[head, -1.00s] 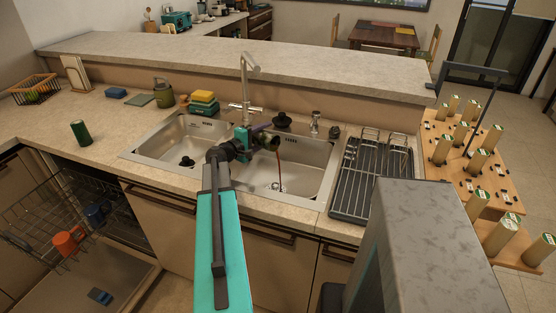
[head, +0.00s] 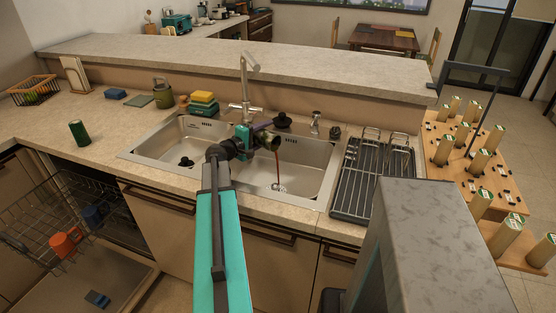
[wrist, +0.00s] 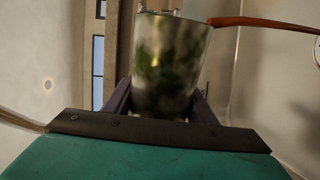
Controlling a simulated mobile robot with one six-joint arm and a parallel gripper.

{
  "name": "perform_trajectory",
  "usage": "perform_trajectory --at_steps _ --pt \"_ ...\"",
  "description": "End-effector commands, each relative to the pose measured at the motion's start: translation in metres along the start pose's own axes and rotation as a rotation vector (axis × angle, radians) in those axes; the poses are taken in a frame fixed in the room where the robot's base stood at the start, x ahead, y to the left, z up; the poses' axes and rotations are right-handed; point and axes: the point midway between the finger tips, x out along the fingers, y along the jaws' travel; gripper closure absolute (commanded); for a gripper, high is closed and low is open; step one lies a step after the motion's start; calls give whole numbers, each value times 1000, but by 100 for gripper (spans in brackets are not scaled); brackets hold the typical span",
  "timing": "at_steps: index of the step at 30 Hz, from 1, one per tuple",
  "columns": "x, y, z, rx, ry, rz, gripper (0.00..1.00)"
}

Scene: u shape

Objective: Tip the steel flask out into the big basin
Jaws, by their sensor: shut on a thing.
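My gripper (head: 258,134) is shut on the steel flask (head: 271,142) and holds it tipped on its side above the right basin of the sink. In the wrist view the flask (wrist: 170,65) sits between the two fingers, with a blurred, mirror-like wall. A thin red-brown stream (head: 278,170) leaves its mouth and falls into the right basin (head: 313,155), near the drain. The stream also shows in the wrist view (wrist: 262,22) beside the flask's mouth. The flask's inside is hidden.
The tap (head: 246,80) stands right behind my gripper. The left basin (head: 170,140) has a dark plug in it. A green can (head: 79,132) stands on the left counter.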

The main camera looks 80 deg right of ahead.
Motion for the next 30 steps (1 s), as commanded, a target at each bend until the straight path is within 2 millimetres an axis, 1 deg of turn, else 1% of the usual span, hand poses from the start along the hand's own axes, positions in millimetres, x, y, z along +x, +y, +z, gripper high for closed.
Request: perform_trajectory --at_steps 30 --pt "-1 8 4 109 14 1 86"
